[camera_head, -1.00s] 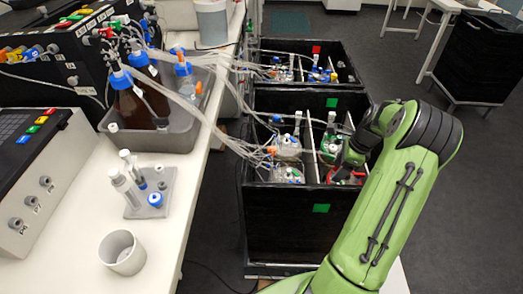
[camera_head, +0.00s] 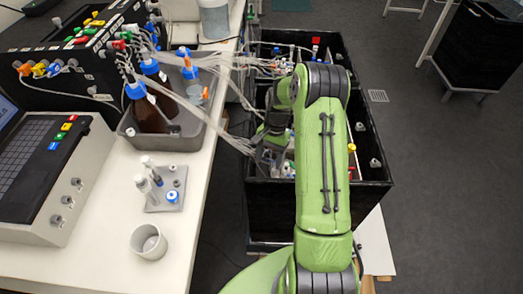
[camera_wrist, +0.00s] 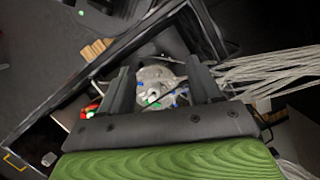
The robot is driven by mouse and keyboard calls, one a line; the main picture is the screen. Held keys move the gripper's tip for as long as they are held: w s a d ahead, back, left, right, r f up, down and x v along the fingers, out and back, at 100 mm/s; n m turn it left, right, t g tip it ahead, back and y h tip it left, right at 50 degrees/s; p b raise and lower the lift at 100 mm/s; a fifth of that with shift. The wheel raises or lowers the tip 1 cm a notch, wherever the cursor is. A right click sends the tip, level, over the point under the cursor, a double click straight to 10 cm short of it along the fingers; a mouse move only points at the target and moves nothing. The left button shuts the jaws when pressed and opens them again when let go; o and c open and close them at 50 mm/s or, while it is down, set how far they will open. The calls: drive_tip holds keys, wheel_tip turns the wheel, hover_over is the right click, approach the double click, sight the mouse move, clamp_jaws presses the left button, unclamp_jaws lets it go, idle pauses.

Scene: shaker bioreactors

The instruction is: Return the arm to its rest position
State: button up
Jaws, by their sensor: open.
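My green arm (camera_head: 323,170) reaches forward over the near black shaker box (camera_head: 372,150). My gripper (camera_wrist: 162,88) is open, its two dark fingers apart in the wrist view. A clear vessel with a white port (camera_wrist: 160,72) and blue and green bits shows beyond and between the fingers; I cannot tell whether they touch it. In the head view the dark gripper (camera_head: 268,140) hangs over the left part of the near box, beside the tubing. My arm hides much of the box's inside.
A bundle of clear tubes (camera_head: 228,125) runs from the bench to the boxes, close to my gripper. The white bench (camera_head: 110,235) at left carries a grey tub with brown bottles (camera_head: 160,115), a small rack (camera_head: 166,196) and a white cup (camera_head: 148,242).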

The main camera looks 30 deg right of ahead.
drive_tip(key=a+n, duration=0.1)
drive_tip(key=a+r+n+p, duration=0.1)
drive_tip(key=shift+w+a+g, duration=0.1)
drive_tip(key=shift+a+g, duration=0.2)
drive_tip(key=shift+a, duration=0.1)
drive_tip(key=shift+f, duration=0.1)
drive_tip(key=shift+h, duration=0.3)
